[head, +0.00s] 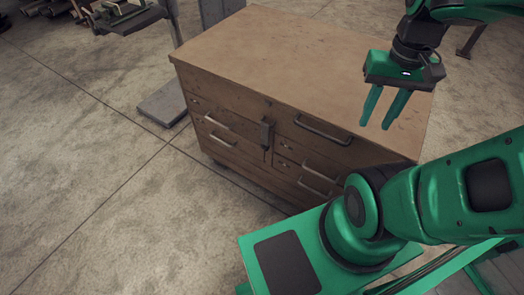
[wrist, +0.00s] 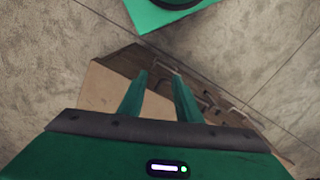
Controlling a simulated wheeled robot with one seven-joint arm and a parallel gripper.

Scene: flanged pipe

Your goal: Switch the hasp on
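The hasp (head: 267,133) is a small dark metal fitting on the front of the brown wooden drawer cabinet (head: 290,45), between the left and right drawer columns, below the top edge. It appears to hang upright; its exact setting is too small to tell. The hasp cannot be made out clearly there.
Drawer handles (head: 322,130) stick out from the cabinet front on both sides of the hasp. My green base and arm fill the lower right. A grey stand (head: 165,102) is behind the cabinet's left side. The concrete floor (head: 90,190) at left is clear.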

